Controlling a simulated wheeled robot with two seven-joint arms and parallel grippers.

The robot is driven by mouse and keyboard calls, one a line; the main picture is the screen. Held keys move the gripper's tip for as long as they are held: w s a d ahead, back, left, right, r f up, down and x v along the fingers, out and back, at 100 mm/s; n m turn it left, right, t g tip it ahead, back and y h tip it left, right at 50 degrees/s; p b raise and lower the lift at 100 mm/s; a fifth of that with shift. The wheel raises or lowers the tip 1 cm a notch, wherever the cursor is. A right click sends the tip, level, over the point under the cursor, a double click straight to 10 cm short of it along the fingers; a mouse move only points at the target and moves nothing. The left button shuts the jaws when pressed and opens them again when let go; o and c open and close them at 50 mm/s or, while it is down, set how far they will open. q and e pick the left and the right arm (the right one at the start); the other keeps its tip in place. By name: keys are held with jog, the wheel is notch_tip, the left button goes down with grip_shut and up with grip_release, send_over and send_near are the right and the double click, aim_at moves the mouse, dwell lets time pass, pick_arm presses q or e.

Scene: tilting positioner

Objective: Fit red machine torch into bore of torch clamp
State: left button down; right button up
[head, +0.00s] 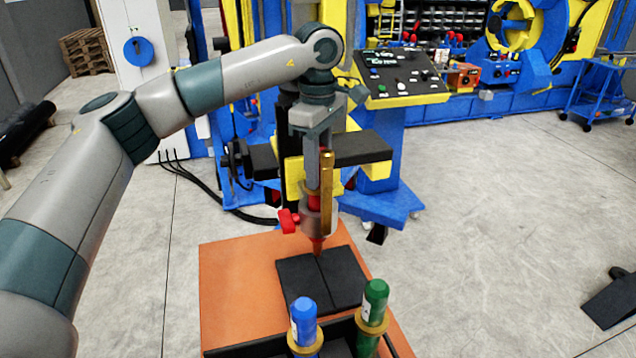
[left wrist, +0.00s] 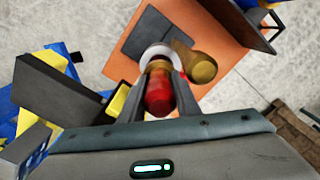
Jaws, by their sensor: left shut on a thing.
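My left gripper (head: 316,178) points straight down and is shut on the red machine torch (head: 314,202). In the left wrist view, the red torch top (left wrist: 158,92) sits between both fingers. The torch clamp (head: 318,218) is a grey ring with a red knob (head: 288,221) at its left. The torch stands upright, and a copper-coloured tip (head: 318,246) shows below the clamp. The torch appears to pass through the bore; its seating depth is hidden. A brass cylinder (head: 327,192) stands right beside the torch. My right gripper is not in view.
A dark split plate (head: 322,281) lies on the orange table (head: 232,282) below the clamp. A black rack (head: 250,350) in front holds a blue torch (head: 304,322) and a green torch (head: 374,302). A control panel (head: 400,78) stands behind.

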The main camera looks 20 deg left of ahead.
aim_at(318, 206)
pick_arm(q)
jog(key=shift+r, duration=0.1)
jog(key=shift+f+p, duration=0.8)
jog(key=shift+f, duration=1.5)
jog(key=c, duration=1.3)
grip_release()
jog(key=shift+c, duration=0.2)
jog(key=shift+r, duration=0.15)
jog(key=shift+r, duration=0.1)
